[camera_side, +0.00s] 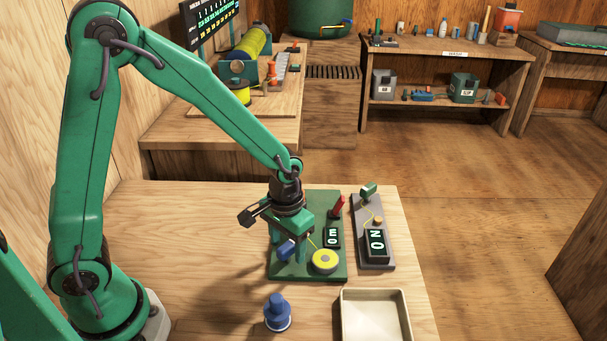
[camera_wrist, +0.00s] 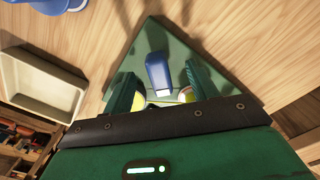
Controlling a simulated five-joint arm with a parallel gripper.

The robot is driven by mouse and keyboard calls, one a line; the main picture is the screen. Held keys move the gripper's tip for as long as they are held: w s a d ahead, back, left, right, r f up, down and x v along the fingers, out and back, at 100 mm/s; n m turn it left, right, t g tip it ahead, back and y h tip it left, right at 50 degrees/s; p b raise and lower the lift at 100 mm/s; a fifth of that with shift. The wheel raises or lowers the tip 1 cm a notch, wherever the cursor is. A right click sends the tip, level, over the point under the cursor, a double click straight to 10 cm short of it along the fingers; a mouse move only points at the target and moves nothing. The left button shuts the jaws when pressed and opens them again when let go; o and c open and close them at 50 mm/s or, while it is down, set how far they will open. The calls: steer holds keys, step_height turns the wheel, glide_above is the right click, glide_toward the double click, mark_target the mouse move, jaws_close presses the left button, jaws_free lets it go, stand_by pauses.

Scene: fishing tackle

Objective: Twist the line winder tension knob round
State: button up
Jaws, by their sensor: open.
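The line winder is a green board (camera_side: 310,272) on the wooden table, with a yellow spool (camera_side: 325,261) and a red lever (camera_side: 337,207). A blue knob (camera_side: 287,249), likely the tension knob, stands at its left side. My gripper (camera_side: 289,243) points down over the knob. In the wrist view the blue knob (camera_wrist: 157,72) shows as an elongated grip between the two green fingers of my gripper (camera_wrist: 161,78). The jaws are open, with a gap on each side of the knob. The spool is partly hidden behind the fingers there.
A grey board (camera_side: 360,225) with a black label plate stands right of the winder. A blue round piece (camera_side: 277,313) and a pale tray (camera_side: 375,293) are at the front. Bare table lies to the left. Benches with tackle stand behind.

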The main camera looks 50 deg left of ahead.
steer(key=shift+r, duration=2.75)
steer(key=shift+r, duration=0.15)
steer(key=shift+s+a+r, duration=0.15)
steer(key=shift+a+r, duration=0.05)
steer(key=shift+r, duration=0.3)
steer(key=s+a+r+t, duration=0.2)
steer(key=s+a+r, duration=0.1)
steer(key=s+r, duration=0.3)
steer(key=s+a+r+t, duration=0.3)
steer(key=s+a+r, duration=0.1)
steer(key=s+r, duration=0.2)
steer(key=shift+s+r+m+t, duration=0.15)
steer(key=shift+r+m+t, duration=0.2)
steer(key=shift+r, duration=0.55)
